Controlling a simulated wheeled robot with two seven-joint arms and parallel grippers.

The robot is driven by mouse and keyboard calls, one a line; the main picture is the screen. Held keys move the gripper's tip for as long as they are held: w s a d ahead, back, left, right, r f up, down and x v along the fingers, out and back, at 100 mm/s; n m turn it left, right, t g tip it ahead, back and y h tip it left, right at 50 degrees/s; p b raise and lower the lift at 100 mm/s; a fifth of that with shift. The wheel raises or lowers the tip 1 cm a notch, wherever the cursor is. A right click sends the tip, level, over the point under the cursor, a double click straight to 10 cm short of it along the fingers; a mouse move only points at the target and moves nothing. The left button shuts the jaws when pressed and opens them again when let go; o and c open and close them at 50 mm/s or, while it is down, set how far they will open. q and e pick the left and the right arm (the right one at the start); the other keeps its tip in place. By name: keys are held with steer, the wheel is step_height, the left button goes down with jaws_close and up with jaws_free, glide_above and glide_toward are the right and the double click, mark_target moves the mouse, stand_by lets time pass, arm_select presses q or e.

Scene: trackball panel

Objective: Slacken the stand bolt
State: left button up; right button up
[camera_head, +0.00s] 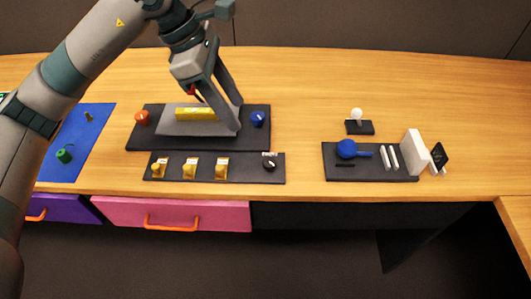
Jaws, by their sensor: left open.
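A grey sloped stand (190,128) with a yellow bar (196,114) on it sits on a dark panel (140,139). An orange-red knob (142,118) is at its left and a blue knob (257,119) at its right. I cannot tell which part is the stand bolt. My left gripper (239,114) is open, its fingers pointing down over the stand's right end, left of the blue knob. The fingers hide part of the stand. Whether they touch it is unclear. My right gripper is not in view.
A front strip (207,177) carries several yellow switches and a black knob (269,163). At right, a dark board (330,167) holds a blue ball-shaped part (347,149) and white plates. Behind it is a white ball (357,113). A blue mat (78,145) lies left. The back table is clear.

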mark_target(269, 162)
arm_select(q)
steer(key=p+x, duration=0.3)
steer(key=x, duration=1.4)
steer(key=shift+d+f, duration=0.15)
steer(key=shift+f, duration=0.05)
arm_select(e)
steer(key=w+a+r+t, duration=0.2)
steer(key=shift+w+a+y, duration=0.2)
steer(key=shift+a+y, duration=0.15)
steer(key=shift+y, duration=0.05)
arm_select(q)
steer(key=c, duration=1.1)
steer(key=shift+o, duration=0.2)
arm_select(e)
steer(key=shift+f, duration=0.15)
